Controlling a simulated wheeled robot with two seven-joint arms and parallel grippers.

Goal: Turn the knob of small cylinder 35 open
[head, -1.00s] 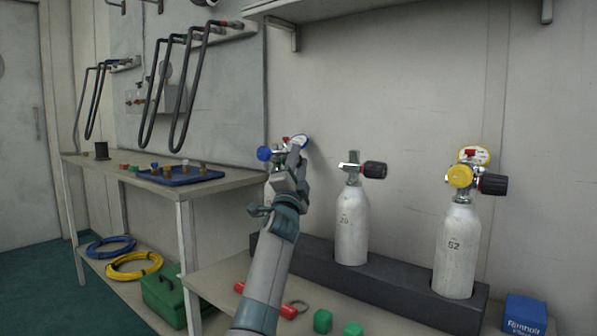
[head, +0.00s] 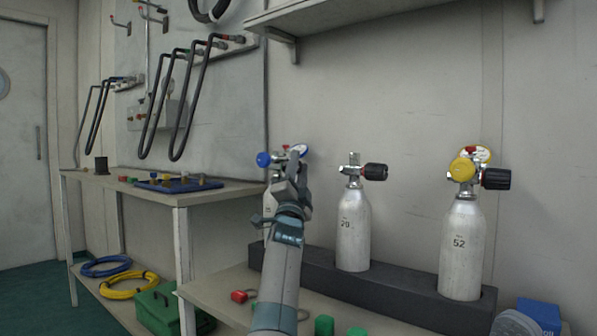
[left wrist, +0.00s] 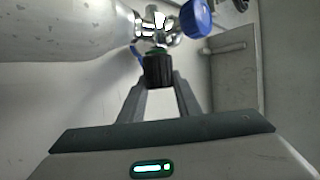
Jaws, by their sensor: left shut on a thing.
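A white small cylinder (head: 268,205) stands at the left end of the dark rack, mostly hidden behind my left arm; its number does not show. Its valve has a blue knob (head: 263,159), also in the left wrist view (left wrist: 195,18), and a gauge (head: 299,150). My left gripper (head: 290,172) is at this valve. In the left wrist view, its fingers (left wrist: 159,80) are shut on a black knob (left wrist: 158,71) with a green ring. The cylinder body (left wrist: 65,28) lies to the left there. My right gripper is not in view.
Cylinder 29 (head: 353,235) and cylinder 52 (head: 459,250) stand further right in the dark rack (head: 400,291). A blue box (head: 540,313) is at the right. A shelf (head: 350,12) hangs above. A side bench (head: 225,194) carries a blue tray (head: 180,186).

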